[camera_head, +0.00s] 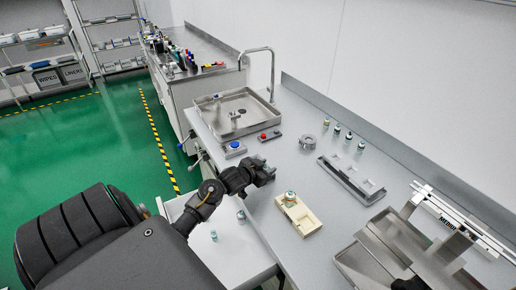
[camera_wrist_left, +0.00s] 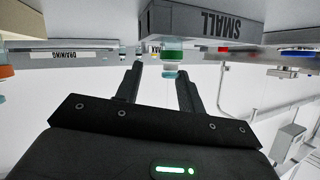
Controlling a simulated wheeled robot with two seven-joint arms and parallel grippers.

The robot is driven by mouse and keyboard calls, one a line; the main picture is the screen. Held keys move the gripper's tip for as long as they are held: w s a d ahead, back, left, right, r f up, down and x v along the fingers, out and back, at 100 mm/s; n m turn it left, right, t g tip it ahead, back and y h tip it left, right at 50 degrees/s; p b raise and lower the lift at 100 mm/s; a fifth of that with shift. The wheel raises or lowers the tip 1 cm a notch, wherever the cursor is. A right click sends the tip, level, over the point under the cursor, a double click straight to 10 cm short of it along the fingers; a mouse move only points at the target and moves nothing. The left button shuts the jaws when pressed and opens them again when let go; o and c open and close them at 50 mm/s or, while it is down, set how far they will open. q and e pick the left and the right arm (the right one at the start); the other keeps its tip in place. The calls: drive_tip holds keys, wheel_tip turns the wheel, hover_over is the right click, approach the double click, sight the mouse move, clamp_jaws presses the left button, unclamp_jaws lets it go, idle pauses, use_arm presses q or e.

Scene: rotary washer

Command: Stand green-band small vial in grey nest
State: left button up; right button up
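In the left wrist view, a small vial with a green band (camera_wrist_left: 173,57) shows at the fingertips, nearer the right-hand finger. A clear gap separates it from the other finger. Behind it is a grey block marked SMALL (camera_wrist_left: 205,24), which looks like the grey nest; whether the vial touches it I cannot tell. My left gripper (camera_head: 268,170) is above the near part of the bench, its fingers apart in the left wrist view (camera_wrist_left: 160,76). A dark shape at the bottom edge of the head view may be my right gripper (camera_head: 407,284); its fingers are unclear.
Behind are a grey ring-shaped fixture (camera_head: 307,142), several small vials (camera_head: 337,129) and a slotted metal rack (camera_head: 341,177). Blue (camera_head: 234,145) and red (camera_head: 264,136) buttons stand left.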

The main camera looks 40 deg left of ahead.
use_arm(q)
drive_tip(key=b+v, duration=0.1)
drive_tip(key=v, duration=0.7)
drive_tip(key=shift+s+r, duration=0.3)
drive_tip(key=shift+a, duration=0.15)
